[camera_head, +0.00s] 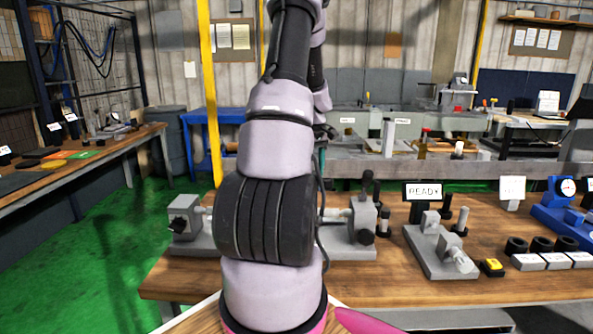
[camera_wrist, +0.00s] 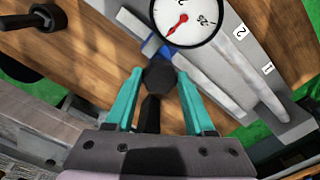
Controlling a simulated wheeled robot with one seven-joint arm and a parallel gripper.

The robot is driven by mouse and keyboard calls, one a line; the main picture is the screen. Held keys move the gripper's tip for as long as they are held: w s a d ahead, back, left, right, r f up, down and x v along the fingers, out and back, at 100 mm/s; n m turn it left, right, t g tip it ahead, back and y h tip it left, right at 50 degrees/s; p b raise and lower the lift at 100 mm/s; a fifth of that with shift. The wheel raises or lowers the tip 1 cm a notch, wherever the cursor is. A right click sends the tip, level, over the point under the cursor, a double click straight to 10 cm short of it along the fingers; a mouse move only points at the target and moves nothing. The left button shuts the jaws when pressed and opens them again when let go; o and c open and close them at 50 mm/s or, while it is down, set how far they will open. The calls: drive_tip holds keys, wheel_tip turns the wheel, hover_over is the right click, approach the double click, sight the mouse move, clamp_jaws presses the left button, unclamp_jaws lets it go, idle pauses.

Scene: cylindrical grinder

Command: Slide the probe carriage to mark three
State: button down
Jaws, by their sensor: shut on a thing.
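In the wrist view, the two teal fingers of my gripper (camera_wrist: 160,76) are shut on a black knob (camera_wrist: 159,88). A small blue block (camera_wrist: 150,48), apparently part of the probe carriage, shows just beyond the knob. A round white dial gauge (camera_wrist: 186,20) with a red needle is beside it, cut off by the top edge. The grey rail (camera_wrist: 215,84) runs diagonally, with label 2 (camera_wrist: 240,32) and label 1 (camera_wrist: 267,68) along its side. No label 3 is visible. In the head view my arm hides the gripper and the carriage.
A grey machine (camera_head: 345,243) stands on the wooden bench (camera_head: 380,290), partly behind my arm. To its right are a READY sign (camera_head: 423,191), a grey fixture (camera_head: 440,258), a yellow-and-black item (camera_head: 491,267), black rings (camera_head: 541,244) and a blue gauge stand (camera_head: 565,212).

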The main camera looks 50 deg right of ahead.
drive_tip(key=shift+s+d, duration=0.55)
drive_tip(key=shift+c, duration=1.3)
unclamp_jaws()
wheel_tip(320, 180, up, 11)
drive_tip(key=shift+f, duration=0.1)
